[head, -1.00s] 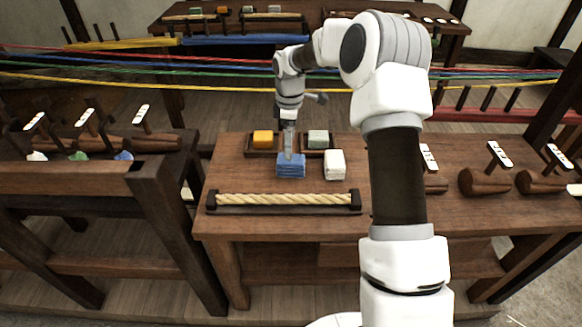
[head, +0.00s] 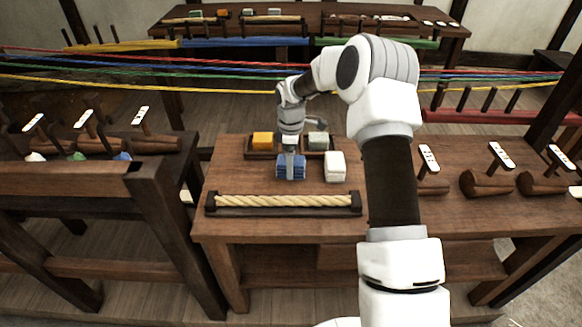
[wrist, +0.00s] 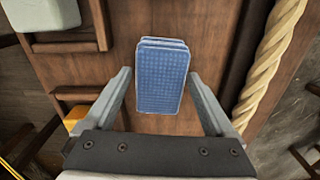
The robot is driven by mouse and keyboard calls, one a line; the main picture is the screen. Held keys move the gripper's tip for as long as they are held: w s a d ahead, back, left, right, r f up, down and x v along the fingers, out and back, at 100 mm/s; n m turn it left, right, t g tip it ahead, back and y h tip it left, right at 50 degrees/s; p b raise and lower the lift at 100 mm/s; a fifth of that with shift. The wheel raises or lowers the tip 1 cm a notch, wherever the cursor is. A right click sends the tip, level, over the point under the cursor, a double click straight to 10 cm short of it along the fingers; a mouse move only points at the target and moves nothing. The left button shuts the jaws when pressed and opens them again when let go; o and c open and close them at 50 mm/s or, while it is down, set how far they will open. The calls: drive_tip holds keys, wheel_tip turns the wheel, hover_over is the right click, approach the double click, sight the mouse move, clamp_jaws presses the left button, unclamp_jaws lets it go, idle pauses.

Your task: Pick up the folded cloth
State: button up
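The folded cloth (head: 291,173) is a blue, layered block lying on the wooden bench, behind the rope. In the wrist view the blue cloth (wrist: 162,80) lies between the two fingers, with a gap on each side. My gripper (head: 290,157) is right over it, pointing down; in the wrist view my gripper (wrist: 158,84) is open and empty. In the head view the fingers partly cover the cloth's upper side.
A white folded block (head: 335,166) stands close to the right. Behind are an orange block (head: 262,141) and a grey-green block (head: 318,140) in trays. A thick rope (head: 284,201) in a dark holder lies in front. Coloured strands (head: 215,68) stretch across behind.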

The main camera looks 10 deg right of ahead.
sight(295, 161)
drive_tip(key=c, duration=1.2)
drive_tip(key=shift+o, duration=0.2)
drive_tip(key=shift+r, duration=0.1)
drive_tip(key=shift+r, duration=0.55)
drive_tip(key=r, duration=0.2)
drive_tip(key=d+r, duration=0.1)
drive_tip(key=shift+s+d+r+p, duration=0.1)
drive_tip(key=shift+s+r+p, duration=0.15)
drive_tip(key=shift+r+p, duration=0.15)
drive_tip(key=s+d+r, duration=0.5)
drive_tip(key=d+r, duration=0.1)
drive_tip(key=d, duration=0.3)
drive_tip(key=shift+s+p, duration=0.15)
drive_tip(key=shift+p, duration=0.3)
drive_tip(key=o, duration=0.8)
drive_tip(key=shift+c, duration=0.2)
drive_tip(key=c, duration=0.5)
